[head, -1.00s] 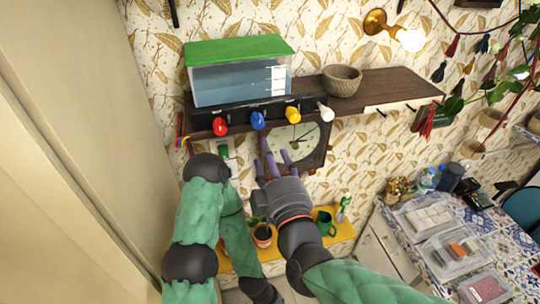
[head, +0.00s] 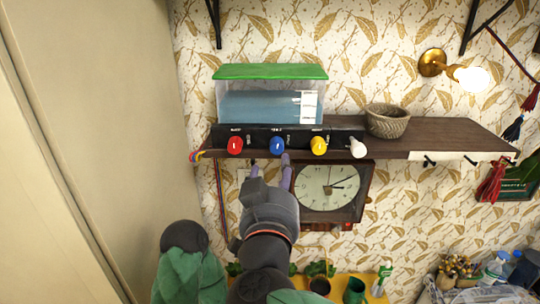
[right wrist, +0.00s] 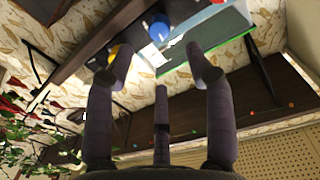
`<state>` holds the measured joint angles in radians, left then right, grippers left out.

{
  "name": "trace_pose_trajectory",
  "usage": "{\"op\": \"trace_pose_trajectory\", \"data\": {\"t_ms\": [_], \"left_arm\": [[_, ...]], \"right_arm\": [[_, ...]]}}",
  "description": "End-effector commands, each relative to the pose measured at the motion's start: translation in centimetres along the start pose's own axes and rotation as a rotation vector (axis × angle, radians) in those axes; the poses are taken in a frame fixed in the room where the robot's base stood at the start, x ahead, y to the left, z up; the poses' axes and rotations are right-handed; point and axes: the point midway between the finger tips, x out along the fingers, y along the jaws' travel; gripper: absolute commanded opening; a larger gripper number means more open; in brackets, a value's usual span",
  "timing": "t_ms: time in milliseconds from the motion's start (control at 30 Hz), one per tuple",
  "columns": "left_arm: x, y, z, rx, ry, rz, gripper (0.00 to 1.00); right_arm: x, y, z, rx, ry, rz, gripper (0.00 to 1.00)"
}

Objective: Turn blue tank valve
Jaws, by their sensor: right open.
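The blue valve knob (head: 277,145) sits on the black strip at the front of the shelf, below the water tank (head: 270,108) with its green lid. In the right wrist view the blue knob (right wrist: 160,28) shows beyond my fingertips, roughly between the two outer fingers. My right gripper (head: 270,163) is open and empty, just below the blue knob with its fingers pointing up at it. The right wrist view shows its spread fingers (right wrist: 161,75); I cannot tell whether any touches the knob. My left gripper is out of view.
The red knob (head: 235,146) is left of the blue one; the yellow (head: 319,146) and white (head: 357,148) knobs are right. A clock (head: 328,188) hangs below the shelf (head: 440,135), close to my right gripper. A basket (head: 387,120) stands on the shelf. The wall (head: 120,130) is at left.

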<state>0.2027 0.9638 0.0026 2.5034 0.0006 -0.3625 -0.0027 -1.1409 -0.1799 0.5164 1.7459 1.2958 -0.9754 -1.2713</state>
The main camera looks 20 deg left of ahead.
Motion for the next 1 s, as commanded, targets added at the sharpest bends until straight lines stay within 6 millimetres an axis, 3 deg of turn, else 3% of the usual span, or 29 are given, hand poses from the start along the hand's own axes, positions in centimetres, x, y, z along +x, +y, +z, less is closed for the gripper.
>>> {"op": "trace_pose_trajectory", "data": {"t_ms": [500,700,1000], "left_arm": [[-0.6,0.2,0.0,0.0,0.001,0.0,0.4],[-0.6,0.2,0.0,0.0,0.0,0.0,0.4],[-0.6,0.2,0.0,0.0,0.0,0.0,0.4]], "right_arm": [[8.4,0.1,-0.1,-0.003,0.001,0.001,0.54],[9.8,0.1,0.0,-0.003,0.001,0.0,0.54],[10.0,0.0,0.0,-0.003,0.001,-0.001,0.54]]}}
